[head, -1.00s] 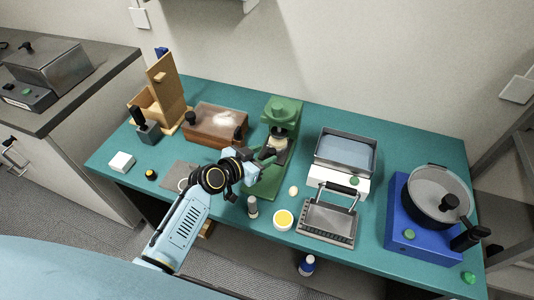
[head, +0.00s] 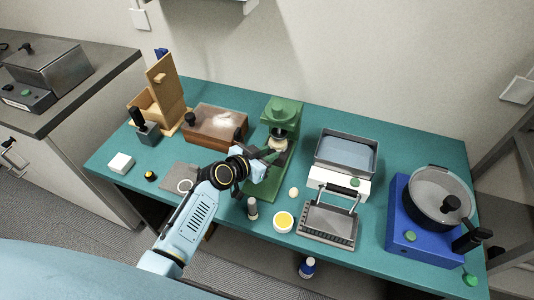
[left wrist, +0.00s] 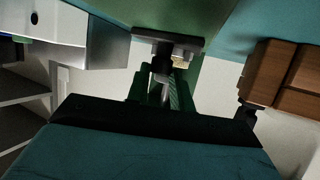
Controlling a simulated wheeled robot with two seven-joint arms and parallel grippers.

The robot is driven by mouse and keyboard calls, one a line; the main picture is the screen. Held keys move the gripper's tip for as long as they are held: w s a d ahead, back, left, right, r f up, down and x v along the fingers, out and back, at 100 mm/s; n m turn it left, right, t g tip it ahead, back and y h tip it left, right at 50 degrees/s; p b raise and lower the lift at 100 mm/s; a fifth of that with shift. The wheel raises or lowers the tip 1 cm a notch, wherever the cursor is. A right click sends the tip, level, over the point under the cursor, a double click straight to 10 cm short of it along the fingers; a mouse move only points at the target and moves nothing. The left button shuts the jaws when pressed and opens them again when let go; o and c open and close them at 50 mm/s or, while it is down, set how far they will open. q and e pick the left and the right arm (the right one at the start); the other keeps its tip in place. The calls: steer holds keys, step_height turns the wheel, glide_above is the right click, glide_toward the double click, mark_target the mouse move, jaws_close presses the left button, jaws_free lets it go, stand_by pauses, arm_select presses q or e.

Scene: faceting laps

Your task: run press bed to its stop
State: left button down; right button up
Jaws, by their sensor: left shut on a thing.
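The green press (head: 283,112) stands on the teal bench, with its upright at the back and a long green base (head: 264,188) running toward me. The press bed (head: 279,143), with a pale top, sits low in front of the upright. My left gripper (head: 270,154) is at the bed's near side, shut on the bed; its fingers partly hide the grip. In the left wrist view, the dark fingers (left wrist: 168,45) show close against the green press base, and the contact is dim. My right gripper is not in view.
A brown wooden box (head: 214,124) stands left of the press, close to my left arm. A grey tray (head: 346,152), a grey hinged frame (head: 327,224) and a blue lap machine (head: 424,225) stand right. A grey cylinder (head: 252,208) and a yellow-topped jar (head: 283,221) stand near the front.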

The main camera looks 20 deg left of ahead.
arm_select(q)
steer(key=shift+w, duration=0.3)
steer(key=c, duration=1.2)
jaws_free()
steer(key=shift+c, duration=0.2)
steer(key=p+v, duration=0.1)
steer(key=v, duration=1.2)
steer(key=shift+s+a, duration=0.2)
